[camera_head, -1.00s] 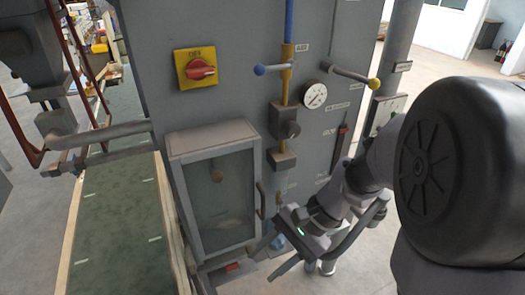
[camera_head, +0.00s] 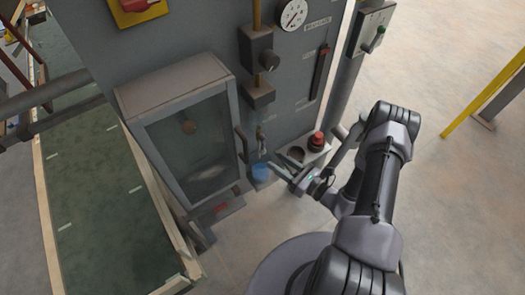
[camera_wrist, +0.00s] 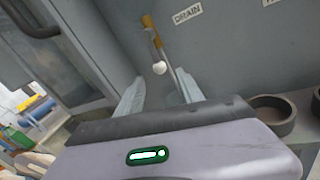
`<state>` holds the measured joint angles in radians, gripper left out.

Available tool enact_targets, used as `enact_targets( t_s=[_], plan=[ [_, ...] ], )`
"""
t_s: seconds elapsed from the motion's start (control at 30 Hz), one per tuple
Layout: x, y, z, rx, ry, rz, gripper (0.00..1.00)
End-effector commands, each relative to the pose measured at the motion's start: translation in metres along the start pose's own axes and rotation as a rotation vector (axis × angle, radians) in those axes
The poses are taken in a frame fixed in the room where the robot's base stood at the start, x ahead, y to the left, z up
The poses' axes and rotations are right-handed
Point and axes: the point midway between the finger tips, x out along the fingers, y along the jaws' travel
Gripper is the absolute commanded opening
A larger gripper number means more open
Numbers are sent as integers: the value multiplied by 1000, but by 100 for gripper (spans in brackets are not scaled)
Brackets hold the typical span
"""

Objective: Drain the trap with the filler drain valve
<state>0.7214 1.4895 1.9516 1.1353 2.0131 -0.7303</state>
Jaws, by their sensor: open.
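The drain valve's lever, with a white ball end (camera_wrist: 159,67), hangs below a brass pipe (camera_wrist: 148,22) on the grey panel in the wrist view. A DRAIN label (camera_wrist: 187,13) is beside it. In the head view the small valve (camera_head: 261,136) sits right of the glass-fronted cabinet. My gripper (camera_wrist: 158,92) is open, its two pale fingers pointing at the panel. In the wrist picture the ball shows between and just above the fingers; I cannot tell whether it is within their reach. In the head view my gripper (camera_head: 277,166) is just below and right of the valve.
A red-topped item (camera_head: 317,141) and a round holder (camera_head: 296,154) are on a ledge at right.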

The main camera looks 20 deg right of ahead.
Motion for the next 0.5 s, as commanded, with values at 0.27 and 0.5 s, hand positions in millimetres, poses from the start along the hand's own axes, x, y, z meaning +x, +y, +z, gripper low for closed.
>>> enact_targets(
  t_s=[0.27, 0.5],
  plan=[
    [63, 0, -1, -1, 0, 3, 44],
    [77, 0, 0, 1, -1, 1, 44]
  ],
)
